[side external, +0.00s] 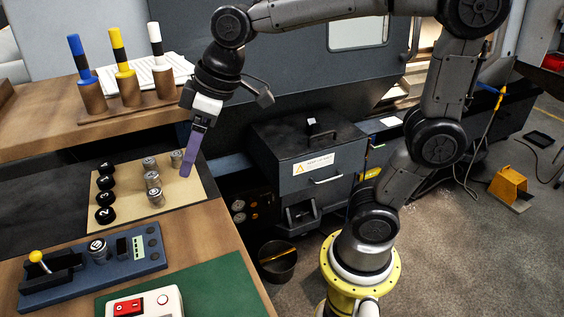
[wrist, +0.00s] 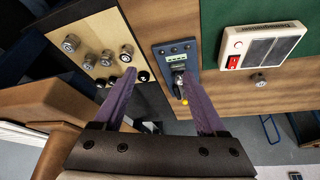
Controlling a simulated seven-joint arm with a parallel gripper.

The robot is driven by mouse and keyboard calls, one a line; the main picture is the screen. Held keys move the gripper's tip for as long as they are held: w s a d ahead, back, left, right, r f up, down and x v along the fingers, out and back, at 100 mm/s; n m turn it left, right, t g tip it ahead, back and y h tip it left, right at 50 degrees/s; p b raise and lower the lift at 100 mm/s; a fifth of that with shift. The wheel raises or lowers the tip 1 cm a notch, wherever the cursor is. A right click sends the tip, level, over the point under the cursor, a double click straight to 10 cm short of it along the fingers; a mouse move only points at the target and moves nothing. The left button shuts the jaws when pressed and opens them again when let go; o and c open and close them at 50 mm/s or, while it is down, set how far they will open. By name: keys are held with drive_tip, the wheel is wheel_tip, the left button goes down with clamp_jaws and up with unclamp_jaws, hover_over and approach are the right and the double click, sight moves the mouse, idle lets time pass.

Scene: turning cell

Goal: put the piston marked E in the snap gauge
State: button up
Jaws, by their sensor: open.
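My gripper (side external: 187,168), with purple fingers, is open and points down near the far right edge of the beige board (side external: 190,196). In the wrist view its fingers (wrist: 156,78) are wide apart with nothing between them. Several small silver pistons (side external: 150,163) stand on the board; three also show in the wrist view (wrist: 90,61).
Black numbered caps (side external: 105,198) line the board's left side. A white box with a red switch (side external: 128,307) lies on a green mat (side external: 215,283). Blue, yellow and white-topped posts (side external: 120,60) stand on the rear shelf. A dark cabinet (side external: 310,155) is right of the table.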

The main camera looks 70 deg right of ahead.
drive_tip(key=s+d+f+m+h, duration=0.1)
drive_tip(key=s+d+f+m, duration=0.1)
drive_tip(key=s, duration=0.5)
drive_tip(key=s+d+f+m+t, duration=0.1)
drive_tip(key=s+d+f+m, duration=0.1)
drive_tip(key=s+d, duration=0.3)
drive_tip(key=s, duration=0.3)
drive_tip(key=shift+d+f+m+h, duration=0.2)
drive_tip(key=shift+d+m+h, duration=0.05)
drive_tip(key=shift+m+h, duration=0.15)
